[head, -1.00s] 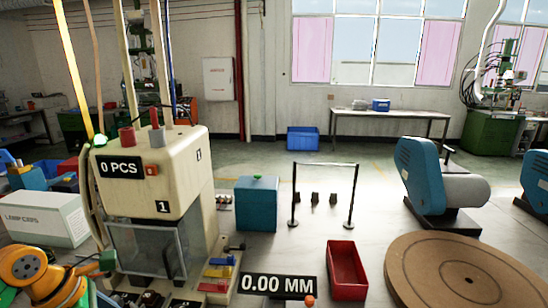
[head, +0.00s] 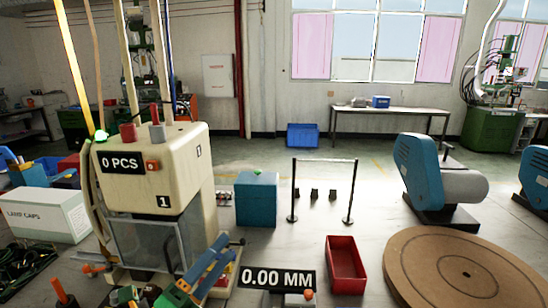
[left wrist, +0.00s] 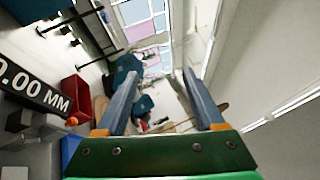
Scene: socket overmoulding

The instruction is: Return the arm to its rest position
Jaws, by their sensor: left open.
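My left gripper (head: 226,250) shows at the bottom of the head view, in front of the cream press (head: 190,185). Its two blue fingers point up and to the right. In the left wrist view the fingers (left wrist: 160,74) stand apart above the green gripper body, with nothing between them. The gripper is open and empty. It overlaps part of the press base and the coloured parts beside it, so these are partly hidden. I cannot tell whether it touches them. My right gripper is not in view.
The 0.00 MM display (head: 277,278) stands just right of the gripper, with a red bin (head: 345,270) beyond it. A round brown board (head: 430,250) lies at right. A teal box (head: 257,200) stands behind. A white lamp caps box (head: 48,215) is at left.

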